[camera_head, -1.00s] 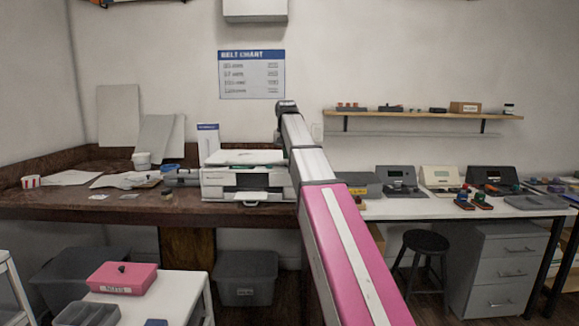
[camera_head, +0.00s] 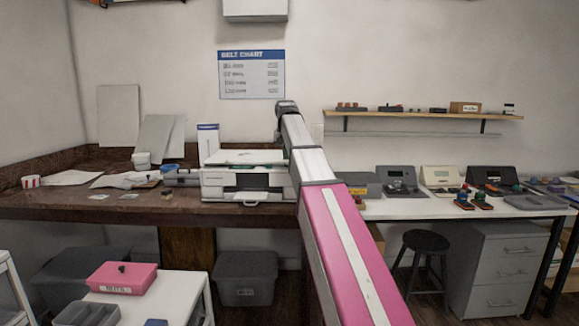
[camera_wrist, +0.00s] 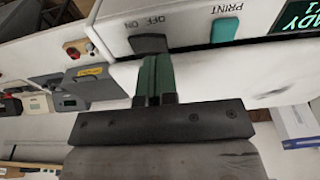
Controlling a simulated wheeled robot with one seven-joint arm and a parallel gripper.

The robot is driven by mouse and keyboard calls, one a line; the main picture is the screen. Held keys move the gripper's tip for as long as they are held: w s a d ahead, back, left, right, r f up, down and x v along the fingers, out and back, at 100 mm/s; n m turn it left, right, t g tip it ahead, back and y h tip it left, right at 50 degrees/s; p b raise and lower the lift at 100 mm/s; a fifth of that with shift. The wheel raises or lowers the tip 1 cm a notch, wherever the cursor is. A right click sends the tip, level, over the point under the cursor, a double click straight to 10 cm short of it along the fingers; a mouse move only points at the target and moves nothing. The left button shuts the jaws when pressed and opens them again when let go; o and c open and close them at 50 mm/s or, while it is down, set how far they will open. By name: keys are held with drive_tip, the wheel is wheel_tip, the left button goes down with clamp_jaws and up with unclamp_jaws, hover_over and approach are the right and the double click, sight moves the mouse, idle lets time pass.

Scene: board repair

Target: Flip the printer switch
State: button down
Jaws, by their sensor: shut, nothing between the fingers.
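The white printer (camera_head: 222,182) stands on the dark wooden bench, left of my arm in the head view. Its front panel (camera_wrist: 185,28) fills the top of the wrist view. The dark grey switch (camera_wrist: 149,43) sits by the OFF and ON labels; I cannot tell which way it is set. My gripper (camera_wrist: 153,60) is shut and empty, with its green fingertips right at the switch's lower edge. I cannot tell whether they touch. In the head view the gripper is hidden.
A teal PRINT button (camera_wrist: 224,30) and a lit display (camera_wrist: 300,18) with partly visible text, including "ADY", lie right of the switch. A grey device (camera_wrist: 69,92) stands to the left in the wrist view. A black stool (camera_head: 425,242) stands under the white table.

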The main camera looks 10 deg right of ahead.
sight(286, 164)
drive_tip(key=shift+f, duration=1.2)
idle(0.6)
drive_tip(key=shift+r, duration=3.55)
